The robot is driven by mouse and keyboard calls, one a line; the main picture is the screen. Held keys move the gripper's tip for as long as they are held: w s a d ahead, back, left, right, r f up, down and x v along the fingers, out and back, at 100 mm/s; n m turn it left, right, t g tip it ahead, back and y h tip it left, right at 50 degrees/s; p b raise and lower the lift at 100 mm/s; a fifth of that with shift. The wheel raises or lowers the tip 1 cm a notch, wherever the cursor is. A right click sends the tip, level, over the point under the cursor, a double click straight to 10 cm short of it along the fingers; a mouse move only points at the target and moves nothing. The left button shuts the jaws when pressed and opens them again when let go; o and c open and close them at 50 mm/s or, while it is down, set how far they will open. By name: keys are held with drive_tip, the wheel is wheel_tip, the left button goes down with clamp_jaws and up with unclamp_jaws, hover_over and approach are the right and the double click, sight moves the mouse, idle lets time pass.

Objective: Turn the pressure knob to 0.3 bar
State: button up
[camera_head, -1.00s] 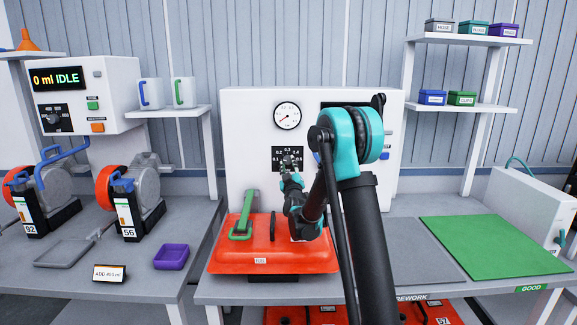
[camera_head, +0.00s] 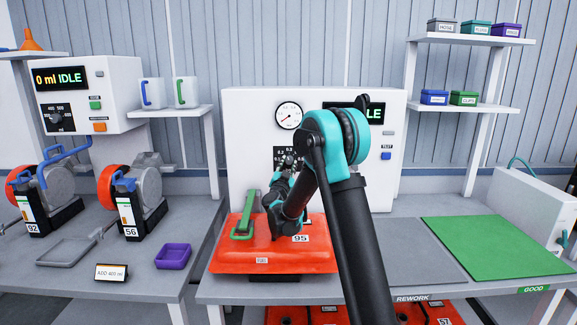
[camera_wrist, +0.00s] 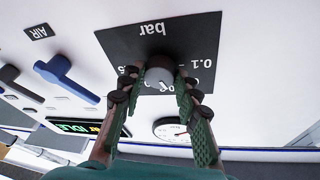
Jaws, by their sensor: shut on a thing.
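The pressure knob (camera_wrist: 158,72) is a dark round knob on a black scale plate (camera_wrist: 190,30) marked "bar", upside down in the wrist view. My gripper (camera_wrist: 161,88) is shut on the knob, with one green ribbed finger on each side. In the head view my gripper (camera_head: 286,164) is at the scale plate (camera_head: 279,152) on the white panel and hides part of it. The pointer setting cannot be read surely.
A red case (camera_head: 250,257) with a green handle lies on the bench below my arm. Blue and black handles (camera_wrist: 62,75) stick out near the AIR label.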

drive_tip(key=shift+r+m+g+h, duration=0.1)
drive_tip(key=shift+m+g+h, duration=0.25)
drive_tip(key=shift+m, duration=0.85)
drive_tip(key=shift+m+g+h, duration=0.25)
drive_tip(key=shift+m+h, duration=0.1)
drive_tip(key=shift+m, duration=0.85)
drive_tip(key=o, duration=1.2)
drive_tip(key=shift+c, duration=0.2)
drive_tip(key=shift+s+a, duration=0.1)
drive_tip(key=v, duration=1.2)
drive_tip(key=shift+r, duration=0.1)
